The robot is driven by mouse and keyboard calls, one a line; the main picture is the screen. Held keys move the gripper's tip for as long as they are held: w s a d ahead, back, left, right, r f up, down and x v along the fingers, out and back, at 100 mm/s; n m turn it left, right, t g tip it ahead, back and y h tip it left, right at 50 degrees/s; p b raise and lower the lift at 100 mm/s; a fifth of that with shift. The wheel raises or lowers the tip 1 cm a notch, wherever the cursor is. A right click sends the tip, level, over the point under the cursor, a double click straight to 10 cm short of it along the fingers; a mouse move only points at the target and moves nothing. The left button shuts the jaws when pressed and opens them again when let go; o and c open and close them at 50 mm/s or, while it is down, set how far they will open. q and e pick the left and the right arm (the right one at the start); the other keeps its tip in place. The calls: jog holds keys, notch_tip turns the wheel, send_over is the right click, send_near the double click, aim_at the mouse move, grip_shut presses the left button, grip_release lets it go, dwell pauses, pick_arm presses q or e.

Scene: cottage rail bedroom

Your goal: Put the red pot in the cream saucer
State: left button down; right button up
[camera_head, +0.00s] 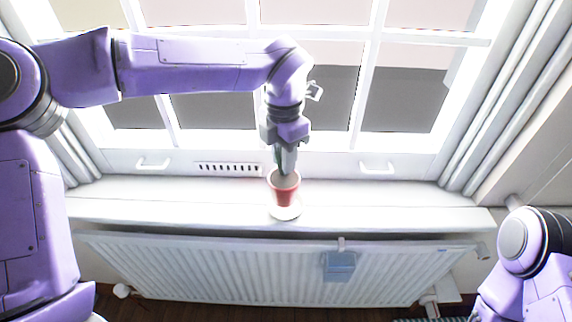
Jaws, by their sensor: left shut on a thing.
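The red pot (285,196) is upright on the white window sill side, over the cream saucer (286,213). The saucer's front rim shows below the pot. The pot looks to be in or just above the saucer; I cannot tell whether it touches. My left gripper (286,170) comes down from above and is shut on the pot, with its fingers at the rim. Part of the pot's rim is hidden by the fingers. My right arm is at the lower right, but its gripper is outside the view.
The window sill (390,205) is clear on both sides of the pot. A window with white handles (376,168) stands behind it. A white radiator (230,270) is below the sill, with a blue-grey container (340,266) hanging on its front.

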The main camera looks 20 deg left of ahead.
pick_arm(q)
jog(key=w+f+p, duration=0.1)
jog(key=w+f, duration=0.2)
jog(key=f, duration=0.4)
jog(key=shift+w+a, duration=0.15)
jog(key=shift+a, duration=0.15)
jog(key=shift+f, duration=0.2)
jog(key=c, duration=0.9)
grip_release()
jog(key=shift+c, duration=0.2)
notch_tip(320, 180, up, 12)
jog(key=b, duration=0.1)
jog(key=shift+r, duration=0.15)
